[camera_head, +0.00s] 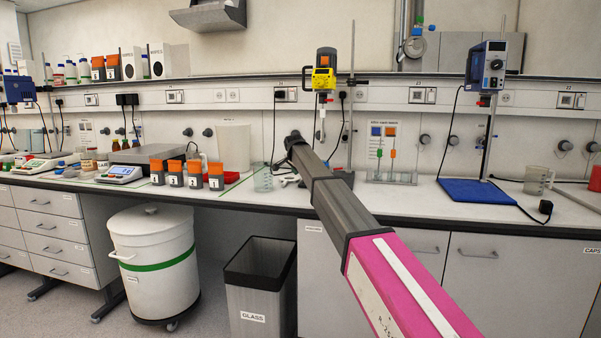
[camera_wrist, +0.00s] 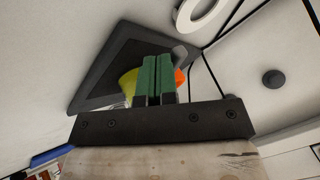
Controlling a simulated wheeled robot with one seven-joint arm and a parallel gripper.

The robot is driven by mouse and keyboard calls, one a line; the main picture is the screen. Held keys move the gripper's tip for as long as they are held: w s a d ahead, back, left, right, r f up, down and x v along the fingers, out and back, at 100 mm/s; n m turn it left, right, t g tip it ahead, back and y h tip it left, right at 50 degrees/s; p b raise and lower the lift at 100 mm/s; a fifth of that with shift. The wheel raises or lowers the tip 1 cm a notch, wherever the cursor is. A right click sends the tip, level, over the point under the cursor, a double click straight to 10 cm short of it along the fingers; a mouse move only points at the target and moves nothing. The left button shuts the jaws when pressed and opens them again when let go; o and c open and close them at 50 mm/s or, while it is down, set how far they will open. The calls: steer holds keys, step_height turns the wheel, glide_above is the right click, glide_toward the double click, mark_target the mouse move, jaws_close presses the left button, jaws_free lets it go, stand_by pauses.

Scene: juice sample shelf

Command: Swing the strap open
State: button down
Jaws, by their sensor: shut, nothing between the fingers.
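My gripper (camera_wrist: 158,60) shows in the wrist view as two green fingers, side by side and closed together, with nothing between them. A yellow and orange thing (camera_wrist: 181,78) shows partly behind the fingers; most of it is hidden, and I cannot tell whether they touch it. A dark grey slanted panel (camera_wrist: 97,75) lies behind, to the left. In the head view my arm reaches over the bench and hides the gripper at its far end. I cannot make out a strap in either view.
The bench (camera_head: 270,203) holds orange-topped sample boxes (camera_head: 195,172), a clear beaker (camera_head: 263,178) and a white bucket (camera_head: 235,147). A yellow and black device (camera_head: 323,78) hangs on a stand behind my arm. A blue-based stirrer (camera_head: 478,190) stands at the right.

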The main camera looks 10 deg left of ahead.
steer(key=shift+w+a, duration=0.65)
steer(key=shift+a, duration=0.1)
steer(key=shift+w+a, duration=0.1)
